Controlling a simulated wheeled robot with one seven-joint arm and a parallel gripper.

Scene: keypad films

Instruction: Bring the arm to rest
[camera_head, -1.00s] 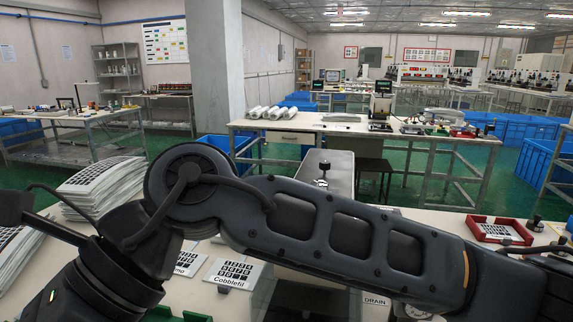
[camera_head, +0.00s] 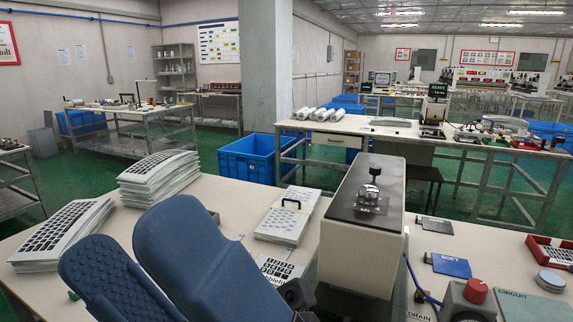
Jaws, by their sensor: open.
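My gripper (camera_head: 135,232) is very close to the camera at the bottom left, pointing up. Its two large dark blue fingers stand apart: the left one shows a dotted pad, the right one is smooth. It is open, and I see nothing between the fingers. The fingers hide part of the front worktable (camera_head: 32,288). A dark piece of my arm shows at the bottom, right of the fingers. The rest of my arm is out of view.
Stacks of printed keypad sheets (camera_head: 160,178) stand behind the gripper. A tall white unit with a black top and knob (camera_head: 370,200) rises from the table's middle. A red button box (camera_head: 470,298) is at front right. Green floor and blue bins (camera_head: 250,158) lie beyond.

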